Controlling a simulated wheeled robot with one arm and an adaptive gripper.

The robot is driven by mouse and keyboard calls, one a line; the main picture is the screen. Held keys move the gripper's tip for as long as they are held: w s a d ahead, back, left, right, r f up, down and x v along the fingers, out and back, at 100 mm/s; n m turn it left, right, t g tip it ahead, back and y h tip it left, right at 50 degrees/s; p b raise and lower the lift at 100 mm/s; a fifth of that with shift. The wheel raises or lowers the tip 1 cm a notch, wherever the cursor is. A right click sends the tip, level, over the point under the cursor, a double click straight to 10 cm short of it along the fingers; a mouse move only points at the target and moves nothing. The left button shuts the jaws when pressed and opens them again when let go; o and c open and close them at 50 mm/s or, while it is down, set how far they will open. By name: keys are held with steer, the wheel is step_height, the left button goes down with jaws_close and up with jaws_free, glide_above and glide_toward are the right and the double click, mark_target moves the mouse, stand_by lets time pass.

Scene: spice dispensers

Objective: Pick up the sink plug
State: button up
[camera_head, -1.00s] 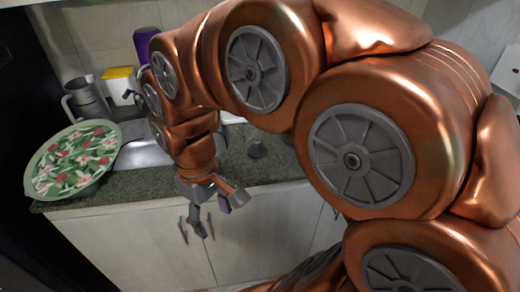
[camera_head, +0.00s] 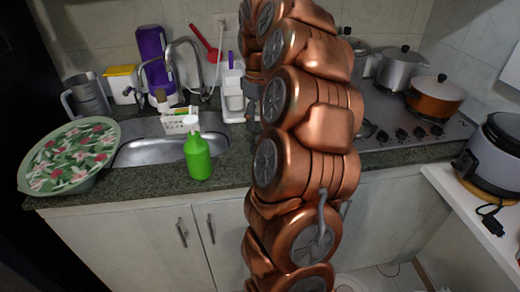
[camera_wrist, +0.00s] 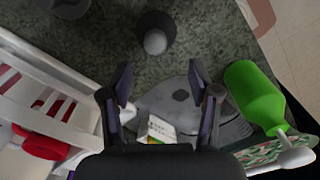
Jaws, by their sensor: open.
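The sink plug, a dark round piece with a grey knob (camera_wrist: 154,40), stands on the dark green speckled countertop (camera_wrist: 208,32) at the top middle of the wrist view. In the head view my arm hides it. My gripper (camera_wrist: 160,82) is open and empty in the wrist view, its two dark fingers apart. The plug shows ahead of the fingertips, near the line between them, and the fingers are not around it.
A white rack (camera_wrist: 45,100) lies left of my fingers. A floral tray (camera_head: 70,155) is far left; the stove (camera_head: 395,125) is right.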

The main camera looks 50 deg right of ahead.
steer(key=shift+d+f, duration=0.3)
steer(key=shift+f, duration=0.15)
steer(key=shift+s+f+p, duration=0.15)
steer(key=shift+f+p, duration=0.35)
steer(key=shift+f, duration=1.25)
steer(key=shift+s+f+p, duration=0.1)
steer(key=shift+f+p, duration=0.4)
steer(key=shift+f, duration=1.25)
jaws_close()
